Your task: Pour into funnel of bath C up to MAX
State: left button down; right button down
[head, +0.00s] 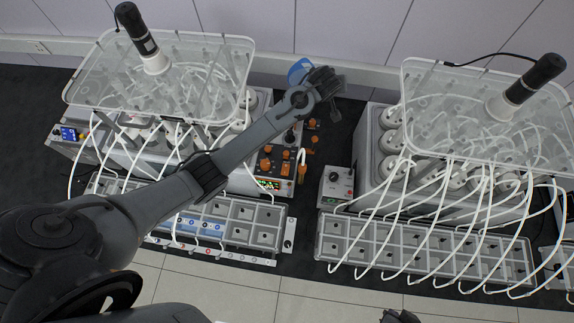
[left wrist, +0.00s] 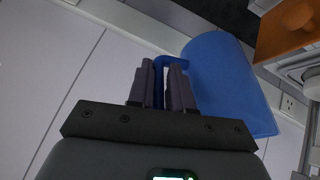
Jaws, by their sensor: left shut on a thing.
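My left gripper (head: 310,78) is shut on the handle of a blue translucent jug (left wrist: 232,85). The jug also shows in the head view (head: 299,69), mostly behind the gripper, near the back wall. Its inside and liquid level cannot be seen. My right gripper (head: 400,316) is only partly in view at the bottom edge; its fingers cannot be made out. Several orange fittings (head: 265,164) stand below the left gripper, around a control panel with a lit display (head: 268,184). I cannot tell which water bath is C, and no funnel or MAX mark is clearly readable.
Reactor baths with clear-lidded racks (head: 160,75) and (head: 490,108) stand left and right, with white tubes looping down to grey trays (head: 420,247). A dial box (head: 336,183) sits between them. An orange block (left wrist: 290,25) is close to the jug in the wrist view.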

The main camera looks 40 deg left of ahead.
pick_arm(q)
jog(key=shift+r+t, duration=0.25)
jog(key=shift+t, duration=0.05)
jog(key=shift+r, duration=0.2)
dwell(0.8)
jog(key=shift+a+r+n+t, duration=0.1)
jog(key=shift+n+t, duration=0.2)
jog(key=shift+t, duration=0.3)
jog(key=shift+s+r+t, duration=0.1)
jog(key=shift+s+t, duration=0.05)
jog(key=shift+t, duration=0.15)
dwell(0.6)
jog(key=shift+a+r+t+h, duration=0.1)
jog(key=shift+t+h, duration=0.2)
jog(key=shift+s+t, duration=0.15)
jog(key=shift+t, duration=0.15)
dwell(0.6)
jog(key=shift+a, duration=0.15)
dwell(0.3)
jog(key=shift+s+n+t, duration=0.15)
jog(key=shift+n+t, duration=0.15)
jog(key=shift+t, duration=0.1)
jog(key=shift+r, duration=0.1)
dwell(0.5)
